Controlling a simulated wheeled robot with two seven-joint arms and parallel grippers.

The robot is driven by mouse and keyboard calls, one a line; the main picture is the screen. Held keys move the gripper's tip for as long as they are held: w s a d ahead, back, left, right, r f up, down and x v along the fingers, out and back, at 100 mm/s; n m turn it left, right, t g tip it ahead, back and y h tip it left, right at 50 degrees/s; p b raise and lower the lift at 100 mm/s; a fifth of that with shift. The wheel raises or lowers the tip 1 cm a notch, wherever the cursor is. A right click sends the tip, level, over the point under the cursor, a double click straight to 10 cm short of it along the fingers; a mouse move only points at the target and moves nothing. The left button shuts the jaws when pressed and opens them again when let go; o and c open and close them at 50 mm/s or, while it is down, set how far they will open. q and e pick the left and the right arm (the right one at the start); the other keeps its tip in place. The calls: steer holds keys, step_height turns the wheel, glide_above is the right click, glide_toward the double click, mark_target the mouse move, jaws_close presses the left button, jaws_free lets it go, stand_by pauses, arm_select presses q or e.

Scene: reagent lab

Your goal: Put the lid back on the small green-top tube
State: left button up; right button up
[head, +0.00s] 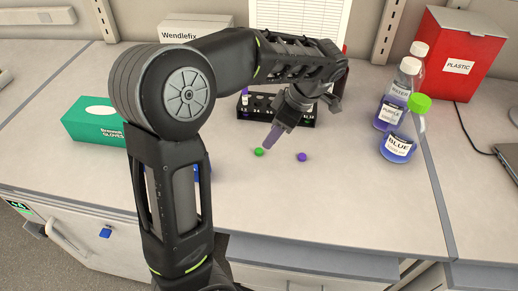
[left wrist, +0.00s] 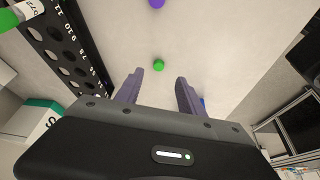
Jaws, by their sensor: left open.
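A small green lid (head: 259,152) lies on the bench in front of the black tube rack (head: 308,121). My left gripper (head: 270,140) points down just above and beside this lid. In the left wrist view the green lid (left wrist: 158,65) shows just beyond the two open fingers (left wrist: 158,78), centred between them and not held. The rack (left wrist: 62,50) runs along the left there. A labelled tube with a green part (left wrist: 10,19) shows at its upper left corner; I cannot tell whether its mouth is open. My right gripper is not in view.
A purple lid (head: 301,157) lies right of the green one. Bottles, including a green-capped blue one (head: 398,147), and a red box (head: 458,55) stand at right. A green glove box (head: 95,121) is at left. The front bench is clear.

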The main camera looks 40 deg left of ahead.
mark_target(260, 151)
arm_select(q)
steer(key=shift+x, duration=1.15)
steer(key=shift+a+f, duration=0.1)
steer(key=shift+s+a+f+p, duration=0.1)
steer(key=shift+a+f+p, duration=0.15)
steer(key=shift+p, duration=0.2)
steer(key=p+x, duration=0.1)
steer(key=x, duration=0.2)
steer(key=shift+a+f, duration=0.1)
steer(key=shift+f, duration=0.1)
steer(key=shift+a+f, duration=0.15)
steer(key=shift+f, duration=0.3)
steer(key=shift+c, duration=0.4)
jaws_close()
